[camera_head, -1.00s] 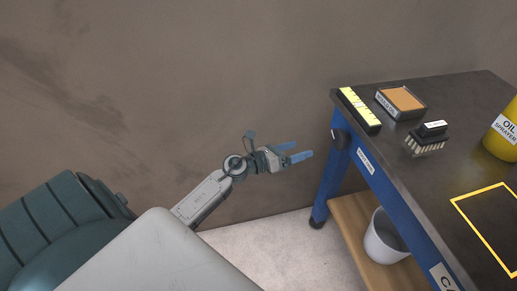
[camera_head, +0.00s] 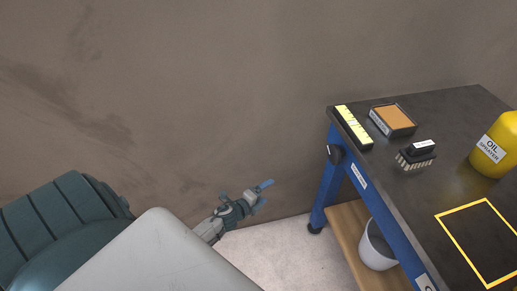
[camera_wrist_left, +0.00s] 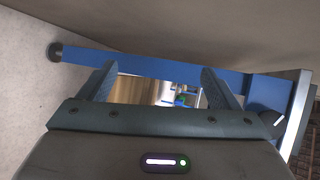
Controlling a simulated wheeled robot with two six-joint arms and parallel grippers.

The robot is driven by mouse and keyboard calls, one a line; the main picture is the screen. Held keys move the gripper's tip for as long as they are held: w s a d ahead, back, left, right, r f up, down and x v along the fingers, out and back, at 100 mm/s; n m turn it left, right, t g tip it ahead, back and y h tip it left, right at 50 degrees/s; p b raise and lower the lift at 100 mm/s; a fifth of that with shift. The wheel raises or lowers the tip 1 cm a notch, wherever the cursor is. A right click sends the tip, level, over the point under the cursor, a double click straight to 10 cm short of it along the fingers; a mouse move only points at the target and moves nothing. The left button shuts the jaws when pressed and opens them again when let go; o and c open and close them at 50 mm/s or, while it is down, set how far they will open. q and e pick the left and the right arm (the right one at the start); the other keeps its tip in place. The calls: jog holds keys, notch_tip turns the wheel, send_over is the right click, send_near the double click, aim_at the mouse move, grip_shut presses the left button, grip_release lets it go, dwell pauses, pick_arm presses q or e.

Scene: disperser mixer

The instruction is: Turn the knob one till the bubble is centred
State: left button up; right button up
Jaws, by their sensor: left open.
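A black knob (camera_head: 334,153) sits on the blue frame at the near left corner of the workbench, just under the top. It also shows in the left wrist view (camera_wrist_left: 273,122) with a white mark, right of the right finger. A black level with a yellow strip (camera_head: 354,127) lies on the bench top above the knob; its bubble is too small to make out. My left gripper (camera_head: 264,194) is open and empty, left of and lower than the knob, apart from it. In the left wrist view its two fingers (camera_wrist_left: 159,72) are spread. My right gripper is not seen.
On the dark bench top (camera_head: 455,110) are an orange-topped box (camera_head: 393,119), a brush (camera_head: 416,156), a yellow oil sprayer (camera_head: 495,145) and a yellow square outline (camera_head: 484,207). A white bucket (camera_head: 377,248) stands on the wooden lower shelf (camera_head: 345,226). A bare wall is behind.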

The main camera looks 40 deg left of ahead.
pick_arm(q)
jog(key=shift+s+a+f+n+g+y+p, duration=0.25)
jog(key=shift+s+f+n, duration=0.35)
jog(key=shift+f, duration=0.2)
jog(key=shift+s+a+f+n+g+y+p, duration=0.15)
jog(key=shift+s+f+n+g, duration=0.1)
jog(key=shift+s+f+n, duration=0.45)
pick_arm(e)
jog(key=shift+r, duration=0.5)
pick_arm(q)
jog(key=shift+w+f, duration=0.1)
jog(key=shift+w, duration=0.05)
